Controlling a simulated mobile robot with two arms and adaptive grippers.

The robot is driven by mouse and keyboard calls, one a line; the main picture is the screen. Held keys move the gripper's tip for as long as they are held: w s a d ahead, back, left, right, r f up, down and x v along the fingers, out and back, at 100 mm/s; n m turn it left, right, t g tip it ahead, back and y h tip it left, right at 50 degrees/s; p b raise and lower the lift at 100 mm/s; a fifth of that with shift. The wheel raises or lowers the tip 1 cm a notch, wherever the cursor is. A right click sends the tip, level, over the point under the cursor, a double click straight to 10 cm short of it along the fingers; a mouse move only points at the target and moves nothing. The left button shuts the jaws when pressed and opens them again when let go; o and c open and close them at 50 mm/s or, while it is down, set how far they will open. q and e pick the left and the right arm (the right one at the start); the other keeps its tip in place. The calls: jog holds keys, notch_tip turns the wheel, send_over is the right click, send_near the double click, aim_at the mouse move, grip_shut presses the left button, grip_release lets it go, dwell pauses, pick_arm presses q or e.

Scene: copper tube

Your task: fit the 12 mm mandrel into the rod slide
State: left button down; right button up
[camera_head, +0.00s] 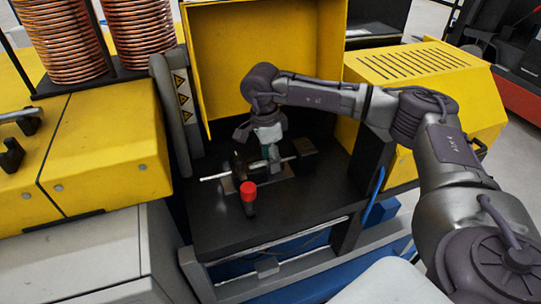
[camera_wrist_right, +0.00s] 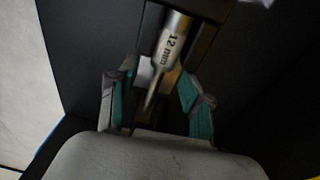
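My right gripper (camera_head: 269,155) reaches down into the open bay of the yellow machine, over the rod slide (camera_head: 237,183) on the black bench. A silver rod lies across the slide there, its bare end (camera_head: 214,177) sticking out to the left. In the right wrist view, the mandrel (camera_wrist_right: 171,48) shows as a metal piece marked "12 mm", with a thinner shaft running down between the fingers. The teal finger pads of the right gripper (camera_wrist_right: 157,88) stand apart on either side of the shaft, with gaps visible. The gripper hides part of the slide. My left gripper is not in view.
A red-knobbed handle (camera_head: 249,190) stands upright in front of the slide. A yellow cover (camera_head: 262,55) rises behind the bay, and a grey post with warning signs (camera_head: 180,95) bounds it at left. The bench front (camera_head: 275,218) is clear. Copper coils (camera_head: 62,40) stand at back left.

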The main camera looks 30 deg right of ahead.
jog(key=shift+r, duration=0.1)
notch_tip(320, 180, up, 12)
jog(key=shift+w+a, duration=0.3)
jog(key=shift+a, duration=0.15)
dwell(0.8)
